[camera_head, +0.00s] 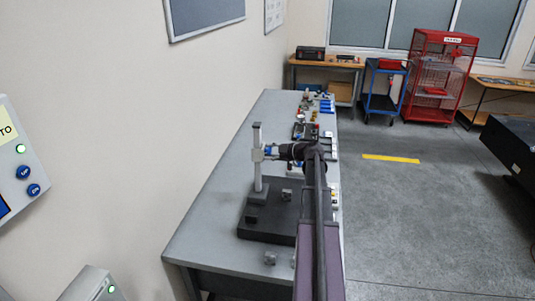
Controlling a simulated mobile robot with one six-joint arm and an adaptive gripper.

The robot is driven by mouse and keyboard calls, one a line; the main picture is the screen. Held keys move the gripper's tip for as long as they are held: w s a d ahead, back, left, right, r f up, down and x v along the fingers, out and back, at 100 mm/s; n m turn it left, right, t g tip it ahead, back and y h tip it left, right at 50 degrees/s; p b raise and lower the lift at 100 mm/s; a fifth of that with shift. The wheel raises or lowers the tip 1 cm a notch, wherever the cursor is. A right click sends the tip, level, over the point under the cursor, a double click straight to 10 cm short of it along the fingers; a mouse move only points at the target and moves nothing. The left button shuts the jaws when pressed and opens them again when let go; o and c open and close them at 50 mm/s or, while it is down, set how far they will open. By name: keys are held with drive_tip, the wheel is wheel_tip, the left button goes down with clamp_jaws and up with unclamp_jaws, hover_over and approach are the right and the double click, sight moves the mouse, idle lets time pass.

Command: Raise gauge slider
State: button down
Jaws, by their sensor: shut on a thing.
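The height gauge (258,165) stands upright on a dark plate (266,221) on the grey bench. Its pale vertical column rises from a grey base. The gauge slider (258,153) sits on the upper part of the column, below its top. My gripper (271,152) reaches in from the right and is shut on the slider's right side. My arm comes up from the bottom of the view and hides part of the plate and bench.
The grey bench (213,220) has free room left of the plate. Small grey blocks lie on the plate and near the bench's front (270,259). Several small items stand at the bench's far end. A blue cart (383,92) and red cage (437,75) stand farther back.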

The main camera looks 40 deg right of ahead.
drive_tip(key=shift+w+d+r, duration=0.15)
drive_tip(key=shift+d+r, duration=0.05)
drive_tip(key=shift+r, duration=0.1)
drive_tip(key=shift+c, duration=1.5)
unclamp_jaws()
drive_tip(key=shift+w+f, duration=0.15)
drive_tip(key=shift+f, duration=0.05)
drive_tip(key=shift+s, duration=0.25)
